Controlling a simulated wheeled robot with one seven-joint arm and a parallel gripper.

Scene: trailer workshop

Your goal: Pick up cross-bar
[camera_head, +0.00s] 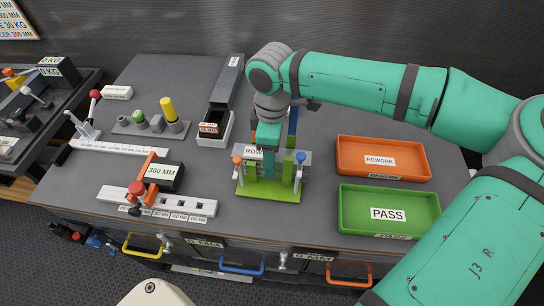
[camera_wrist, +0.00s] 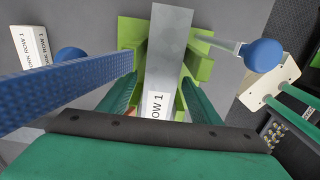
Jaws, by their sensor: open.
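A grey bar, which I take to be the cross-bar (camera_head: 305,158), lies across a green fixture (camera_head: 268,195) near the middle of the bench and carries a "ROW" label. In the wrist view the bar (camera_wrist: 165,55) runs away from me, with its "ROW 1" label close to my gripper. My gripper (camera_head: 270,168) is over the fixture. In the wrist view its teal fingers (camera_wrist: 160,95) are apart, one on each side of the bar. I cannot tell whether they touch it. My wrist hides part of the bar in the head view.
Knobbed posts (camera_head: 300,157) stand at the fixture's sides; a blue knob (camera_wrist: 263,55) is near in the wrist view. An orange REWORK tray (camera_head: 425,172) and a green PASS tray (camera_head: 434,212) lie right. A white-fronted bin (camera_head: 226,128) and a 300 MM clamp (camera_head: 165,174) are left.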

